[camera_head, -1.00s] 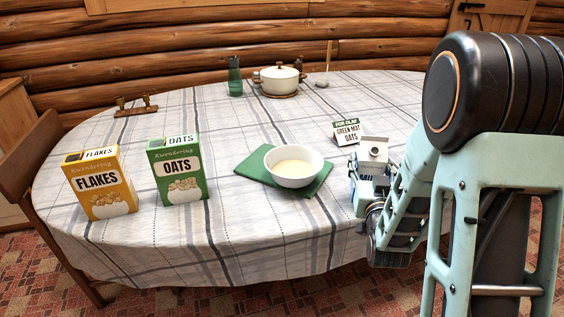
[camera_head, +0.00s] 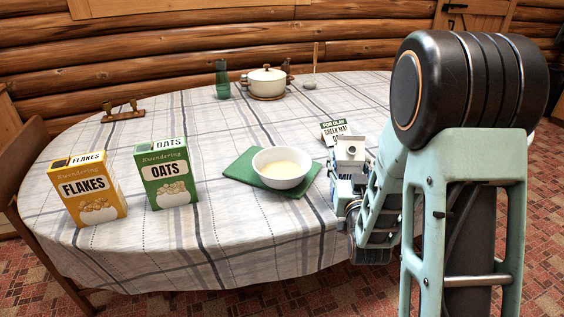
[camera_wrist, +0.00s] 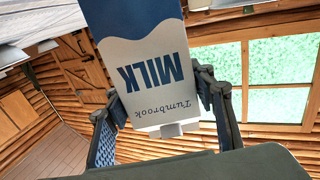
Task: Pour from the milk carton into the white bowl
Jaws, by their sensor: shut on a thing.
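The white and blue milk carton (camera_head: 348,158) is in my gripper, just right of the white bowl. In the head view it looks nearly upright, its white cap at the top. My gripper (camera_wrist: 162,105) is shut on the milk carton, with one finger on each side. The carton fills the upper middle of the wrist view, its lettering upside down there. The white bowl (camera_head: 279,182) sits on a green mat (camera_head: 238,168) and holds a pale, cream-coloured filling. I see no stream between carton and bowl. Part of the carton is hidden by my gripper.
A yellow flakes box (camera_head: 88,187) and a green oats box (camera_head: 166,172) stand to the left. A card (camera_head: 334,129) reading "GREEN MAT OATS" stands just behind the carton. A lidded pot (camera_head: 267,81) and a green glass (camera_head: 222,80) are at the back.

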